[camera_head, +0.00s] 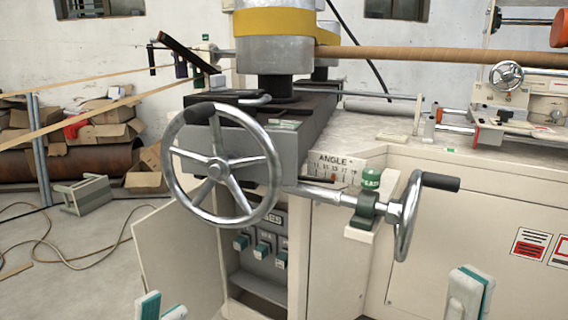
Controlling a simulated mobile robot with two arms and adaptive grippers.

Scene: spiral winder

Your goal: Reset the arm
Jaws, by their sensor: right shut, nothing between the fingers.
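My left gripper (160,304) shows only its fingertips at the bottom edge, left of centre. They have white and teal parts, and the rest is cut off, so I cannot tell how far apart they are. My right gripper (470,287) is at the bottom edge, right of centre. It is shut and empty, with a teal strip on white fingers. Both grippers are in front of the winder and apart from its large spoked handwheel (217,167) and the smaller handwheel (408,215). Both arms are otherwise out of view.
The winder's cream cabinet (470,240) fills the right side. An open cabinet door (180,255) stands at the left, beside a compartment with several switches (262,245). Cardboard boxes (105,125) and a loose cable lie at the far left. The floor at lower left is mostly clear.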

